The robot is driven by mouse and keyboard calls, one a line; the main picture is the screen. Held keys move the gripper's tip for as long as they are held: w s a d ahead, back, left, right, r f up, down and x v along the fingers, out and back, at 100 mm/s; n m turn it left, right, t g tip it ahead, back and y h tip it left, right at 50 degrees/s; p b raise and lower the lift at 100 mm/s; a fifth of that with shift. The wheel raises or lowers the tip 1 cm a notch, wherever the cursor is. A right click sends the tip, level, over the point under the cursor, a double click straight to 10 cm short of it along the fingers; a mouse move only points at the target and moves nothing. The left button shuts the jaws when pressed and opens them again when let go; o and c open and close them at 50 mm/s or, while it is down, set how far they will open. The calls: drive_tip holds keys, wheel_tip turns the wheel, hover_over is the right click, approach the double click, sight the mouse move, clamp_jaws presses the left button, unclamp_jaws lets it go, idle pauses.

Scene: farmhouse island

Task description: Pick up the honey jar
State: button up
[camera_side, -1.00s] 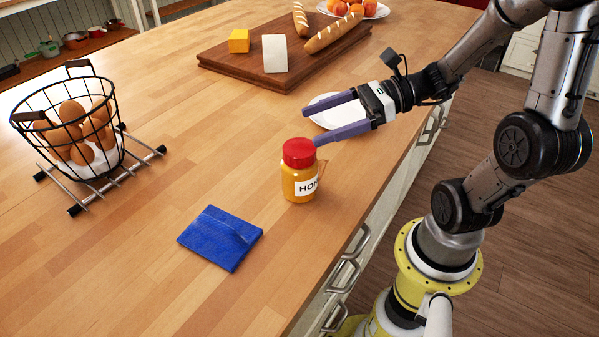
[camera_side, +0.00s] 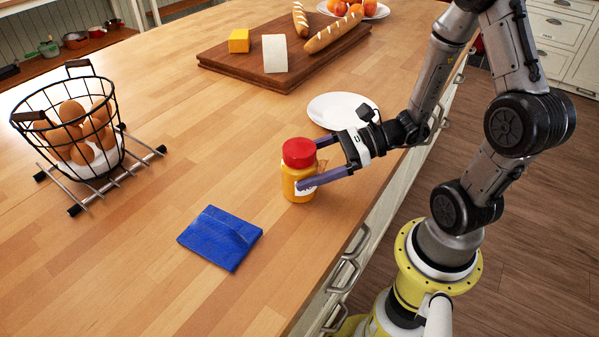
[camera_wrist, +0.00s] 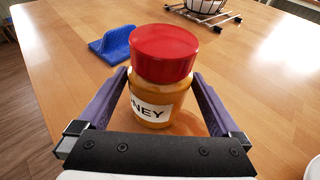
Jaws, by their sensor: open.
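The honey jar (camera_side: 291,181), amber with a red lid and a white label, stands upright on the wooden counter. In the side view my gripper (camera_side: 309,179) is level with the jar's body, with one purple finger in front of it and the other mostly hidden behind it. In the wrist view the jar (camera_wrist: 158,88) stands between the two open fingers of my gripper (camera_wrist: 160,88). A gap shows beside the jar near the right finger; contact on the left side is hard to tell.
A white plate (camera_side: 338,108) is behind my gripper. A wire egg basket (camera_side: 66,128) on a rack stands at left. A cutting board (camera_side: 225,62) with bread and cheese is at the back. Counter left of the jar is clear.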

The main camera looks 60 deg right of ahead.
sight(285, 173)
drive_tip(key=shift+x, duration=2.25)
drive_tip(key=shift+c, duration=0.3)
clamp_jaws()
